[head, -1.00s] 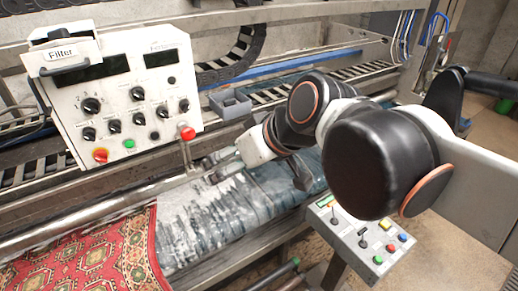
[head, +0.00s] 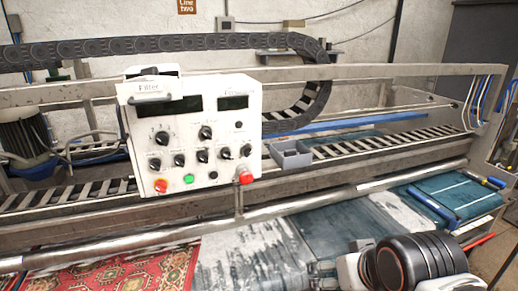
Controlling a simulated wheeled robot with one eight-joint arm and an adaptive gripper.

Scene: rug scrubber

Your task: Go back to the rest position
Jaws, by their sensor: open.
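My arm is at the bottom right of the head view, with a large black joint and a white link. What appears to be my gripper (head: 322,270) is a small dark shape left of the white link, low over the wet rug. It is open with nothing seen in it, though its fingertips are hard to make out. The red-knobbed lever (head: 245,176) stands below the control panel (head: 195,135), clear of my gripper.
A red patterned rug (head: 125,268) lies at the front left. A foamy, blue-grey rug (head: 240,258) lies beside it. A metal bar (head: 300,209) runs across the machine. A small grey bin (head: 290,155) sits behind. A blue-handled tool (head: 433,205) lies at the right.

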